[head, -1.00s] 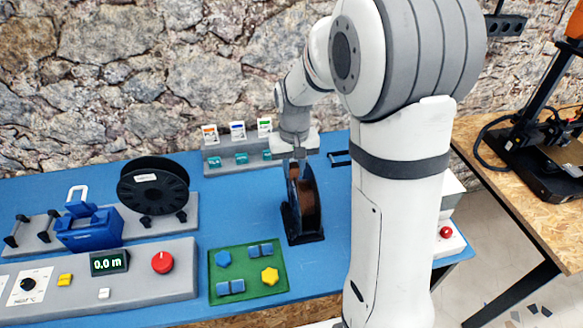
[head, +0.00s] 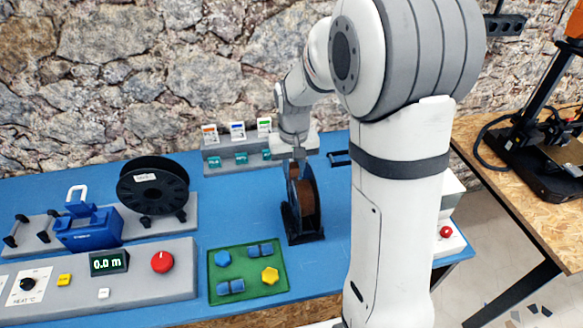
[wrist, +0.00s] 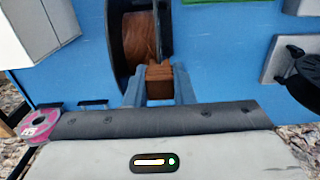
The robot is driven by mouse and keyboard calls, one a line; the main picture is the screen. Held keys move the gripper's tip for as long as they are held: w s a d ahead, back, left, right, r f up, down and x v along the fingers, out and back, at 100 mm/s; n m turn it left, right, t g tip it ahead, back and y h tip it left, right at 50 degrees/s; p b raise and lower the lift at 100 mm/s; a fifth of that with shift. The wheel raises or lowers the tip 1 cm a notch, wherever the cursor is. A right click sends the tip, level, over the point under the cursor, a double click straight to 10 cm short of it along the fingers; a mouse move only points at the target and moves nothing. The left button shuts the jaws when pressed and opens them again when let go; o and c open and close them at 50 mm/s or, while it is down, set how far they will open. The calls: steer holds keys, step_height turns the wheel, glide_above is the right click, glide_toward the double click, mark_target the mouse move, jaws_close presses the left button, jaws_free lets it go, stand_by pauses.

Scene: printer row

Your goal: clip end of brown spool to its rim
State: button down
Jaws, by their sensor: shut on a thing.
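The brown spool (head: 307,196) stands upright in a black stand (head: 305,238) on the blue table. In the wrist view brown filament (wrist: 140,37) is wound between its dark flanges. My gripper (head: 295,161) is at the top of the spool's rim. In the wrist view my gripper (wrist: 159,88) is shut on a small brown block-like piece (wrist: 159,80), right by the spool's edge. I cannot tell whether this piece touches the rim. The filament end itself is too small to make out.
A black spool (head: 153,188) on a holder, a blue device (head: 88,228) and a control panel (head: 130,275) are at the left. A green tray (head: 247,272) lies in front. A grey rack with teal clips (head: 241,158) stands behind.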

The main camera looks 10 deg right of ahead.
steer(key=shift+s+f, duration=0.15)
steer(key=shift+f, duration=0.1)
steer(key=c, duration=0.7)
jaws_free()
steer(key=shift+w+r, duration=0.2)
steer(key=shift+o, duration=0.2)
steer(key=shift+r, duration=0.1)
steer(key=shift+r+p, duration=2.55)
steer(key=shift+r, duration=0.85)
steer(key=shift+s+r, duration=0.3)
steer(key=s+d+r+t, duration=0.1)
steer(key=s+r, duration=0.3)
steer(key=s, duration=0.6)
steer(key=s+d+r+t, duration=0.1)
steer(key=s+r, duration=0.3)
steer(key=s, duration=0.5)
steer(key=shift+s+t, duration=0.35)
steer(key=shift+t, duration=0.35)
